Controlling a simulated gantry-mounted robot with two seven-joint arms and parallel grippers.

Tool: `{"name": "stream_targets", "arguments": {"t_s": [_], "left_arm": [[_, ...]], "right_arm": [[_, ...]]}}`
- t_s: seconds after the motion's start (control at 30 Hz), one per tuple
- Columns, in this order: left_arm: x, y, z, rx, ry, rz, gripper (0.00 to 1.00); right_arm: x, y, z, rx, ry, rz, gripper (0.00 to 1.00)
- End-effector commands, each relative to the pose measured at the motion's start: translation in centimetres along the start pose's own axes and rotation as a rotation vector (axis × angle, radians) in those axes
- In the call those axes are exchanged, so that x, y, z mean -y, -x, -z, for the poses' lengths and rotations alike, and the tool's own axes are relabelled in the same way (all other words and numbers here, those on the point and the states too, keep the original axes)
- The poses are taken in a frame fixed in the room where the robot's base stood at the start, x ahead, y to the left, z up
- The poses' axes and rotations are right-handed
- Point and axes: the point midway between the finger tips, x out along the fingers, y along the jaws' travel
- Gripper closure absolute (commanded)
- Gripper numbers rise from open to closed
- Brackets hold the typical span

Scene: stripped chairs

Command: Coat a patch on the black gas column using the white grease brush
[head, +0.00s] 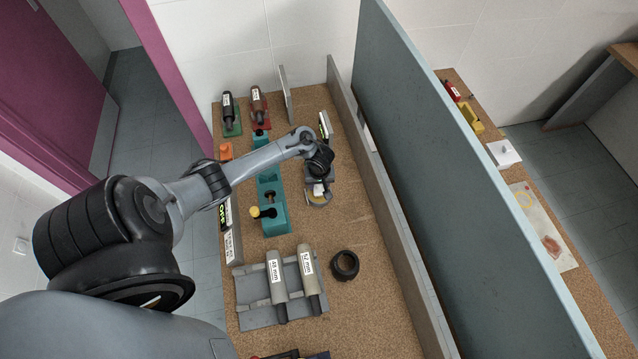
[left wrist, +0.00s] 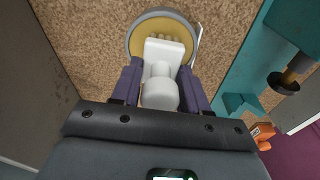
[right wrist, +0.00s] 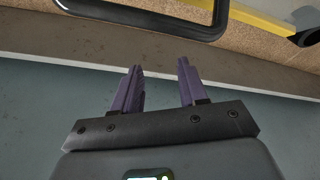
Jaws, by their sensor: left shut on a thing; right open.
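The white grease brush (left wrist: 162,95) is held between the purple fingers of my left gripper (left wrist: 160,70). Its pale bristles point at a round tin with yellowish content (left wrist: 140,40); I cannot tell whether they touch it. In the head view the left gripper (head: 319,172) is over this tin (head: 320,199), with the brush's white part (head: 318,188) showing below it. A black part with a yellow end (head: 266,212) sits at the teal block (head: 275,222); I cannot tell whether it is the gas column. My right gripper (right wrist: 160,72) is open and empty, only in its wrist view.
Two labelled cylinders (head: 277,276) lie on a grey rack (head: 254,313), with a black ring (head: 345,264) beside them. A tall blue-grey panel (head: 450,170) divides the cork bench (head: 375,300). Two dark-tipped tools (head: 228,108) lie at the back left. Bare cork lies right of the tin.

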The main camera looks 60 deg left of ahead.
Motion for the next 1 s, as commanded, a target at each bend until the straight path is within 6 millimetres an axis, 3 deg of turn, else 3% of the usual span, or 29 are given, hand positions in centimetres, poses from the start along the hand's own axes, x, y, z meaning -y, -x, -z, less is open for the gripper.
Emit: {"name": "stream_targets", "arguments": {"t_s": [1.0], "left_arm": [[-0.01, -0.9, -0.13, 0.001, 0.0, 0.0, 0.8]], "right_arm": [[0.15, -0.4, -0.07, -0.001, -0.007, 0.005, 0.57]]}}
